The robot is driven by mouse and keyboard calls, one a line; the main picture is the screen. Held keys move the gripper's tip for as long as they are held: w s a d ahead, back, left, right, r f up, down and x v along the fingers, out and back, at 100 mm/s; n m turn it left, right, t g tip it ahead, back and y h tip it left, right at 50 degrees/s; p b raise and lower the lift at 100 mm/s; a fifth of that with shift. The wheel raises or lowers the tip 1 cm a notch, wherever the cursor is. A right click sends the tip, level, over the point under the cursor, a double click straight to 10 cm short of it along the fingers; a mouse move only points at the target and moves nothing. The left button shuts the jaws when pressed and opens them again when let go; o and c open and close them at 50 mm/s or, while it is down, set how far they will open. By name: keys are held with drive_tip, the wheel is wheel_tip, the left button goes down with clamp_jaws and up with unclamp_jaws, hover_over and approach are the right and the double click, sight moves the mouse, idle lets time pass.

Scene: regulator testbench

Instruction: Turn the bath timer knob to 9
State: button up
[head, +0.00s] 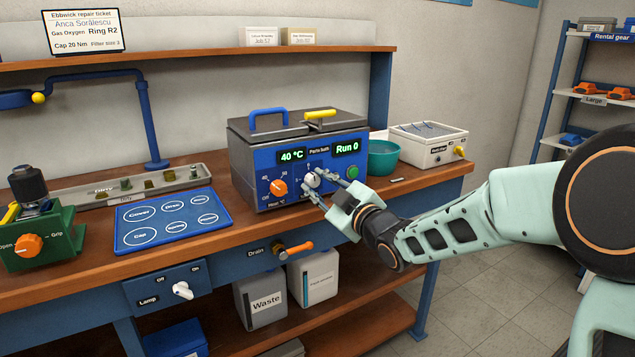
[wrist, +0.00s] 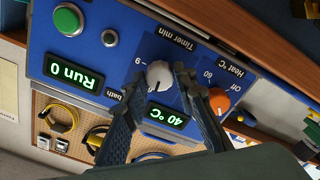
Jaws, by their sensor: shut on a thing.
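The parts bath (head: 255,140) is a blue-fronted, dark-lidded box on the workbench. Its timer knob (head: 312,178) is a small light grey dial right of the orange heat knob (head: 279,187). My gripper (head: 314,184) reaches in from the right and is shut on the timer knob. The wrist view is upside down; it shows the timer knob (wrist: 158,75) between my two fingers (wrist: 160,83), with a printed 9 left of it. The knob's pointer direction is too small to read. The displays show 40 °C (wrist: 166,116) and Run 0 (wrist: 75,73).
A green button (head: 352,172) sits right of the timer knob. A teal bowl (head: 382,158) and a white box (head: 430,145) stand right of the bath. A blue mat (head: 170,218) lies to its left. An orange drain handle (head: 297,248) projects below the bench edge.

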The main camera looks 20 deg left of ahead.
drive_tip(key=m+p, duration=0.1)
drive_tip(key=m, duration=0.3)
drive_tip(key=shift+m+p, duration=0.35)
drive_tip(key=shift+m, duration=0.05)
drive_tip(key=m+p, duration=0.2)
drive_tip(key=m, duration=0.3)
drive_tip(key=shift+w+d+p, duration=0.1)
drive_tip(key=shift+p, duration=0.25)
drive_tip(key=m+p, duration=0.3)
drive_tip(key=m, duration=0.2)
drive_tip(key=shift+m, duration=0.4)
drive_tip(key=shift+m+p, duration=0.8)
drive_tip(key=shift+m, duration=1.1)
drive_tip(key=shift+f, duration=0.1)
drive_tip(key=o, duration=1.2)
drive_tip(key=shift+c, duration=0.2)
drive_tip(key=shift+d, duration=0.1)
